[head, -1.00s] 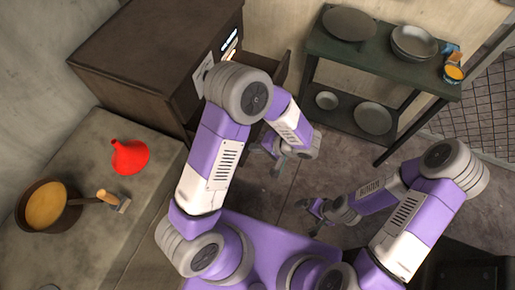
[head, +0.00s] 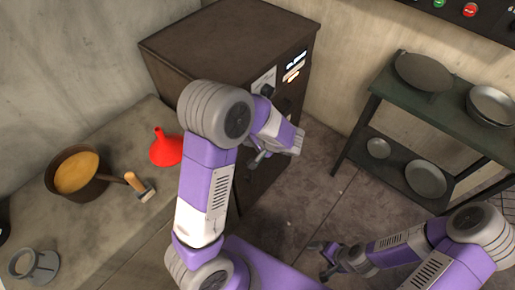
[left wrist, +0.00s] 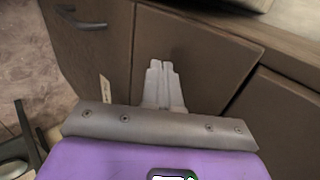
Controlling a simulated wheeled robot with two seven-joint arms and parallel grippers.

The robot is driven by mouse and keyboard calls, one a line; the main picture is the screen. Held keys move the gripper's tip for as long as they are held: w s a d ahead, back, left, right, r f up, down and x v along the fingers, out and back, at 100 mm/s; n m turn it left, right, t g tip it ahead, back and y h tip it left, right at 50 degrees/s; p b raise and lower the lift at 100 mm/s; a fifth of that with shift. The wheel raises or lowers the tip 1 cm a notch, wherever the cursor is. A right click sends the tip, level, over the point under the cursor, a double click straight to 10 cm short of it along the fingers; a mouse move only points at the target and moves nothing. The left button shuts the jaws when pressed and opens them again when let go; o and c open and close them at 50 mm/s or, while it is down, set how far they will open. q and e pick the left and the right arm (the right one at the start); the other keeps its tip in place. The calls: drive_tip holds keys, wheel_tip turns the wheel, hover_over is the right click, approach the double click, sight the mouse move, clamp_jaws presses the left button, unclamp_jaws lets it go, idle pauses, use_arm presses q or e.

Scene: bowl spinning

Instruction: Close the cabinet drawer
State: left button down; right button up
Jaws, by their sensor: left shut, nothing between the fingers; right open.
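The dark brown cabinet (head: 215,40) stands at the back, left of centre in the head view. Its front faces right and is partly hidden by my left arm. No drawer visibly juts out from the front now, but the part behind the arm is hidden. In the left wrist view, brown front panels (left wrist: 195,55) show, one with a dark handle (left wrist: 80,20). My left gripper (head: 258,160) is shut and empty, close in front of the cabinet; its fingers (left wrist: 162,75) overlap a panel, and I cannot tell whether they touch. My right gripper (head: 320,258) is open and empty over the floor.
A counter (head: 105,220) on the left holds a pot (head: 77,172), a red funnel (head: 166,148), a wooden-handled tool (head: 138,186) and a grey object (head: 35,265). A green shelf (head: 440,85) with pans stands at right. Floor (head: 300,185) between is clear.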

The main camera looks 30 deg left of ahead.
use_arm(q)
drive_tip(key=shift+a+r, duration=0.1)
drive_tip(key=shift+a, duration=0.25)
drive_tip(key=shift+a, duration=0.1)
drive_tip(key=s+d+r+p, duration=0.2)
drive_tip(key=d+r, duration=0.5)
drive_tip(key=d, duration=0.5)
drive_tip(key=s+d+f+n+h+p, duration=0.1)
drive_tip(key=s+d+f+h, duration=0.1)
drive_tip(key=s+f+h, duration=0.2)
drive_tip(key=s+d+f+n+h+p, duration=0.1)
drive_tip(key=s+f+h, duration=0.4)
drive_tip(key=f, duration=0.6)
drive_tip(key=s+d+f+n+g+h+p, duration=0.1)
drive_tip(key=s+d+f+h, duration=0.3)
drive_tip(key=f, duration=0.4)
drive_tip(key=shift+s+d+n+p, duration=0.45)
drive_tip(key=shift+s+n+p, duration=0.2)
drive_tip(key=shift+n, duration=0.25)
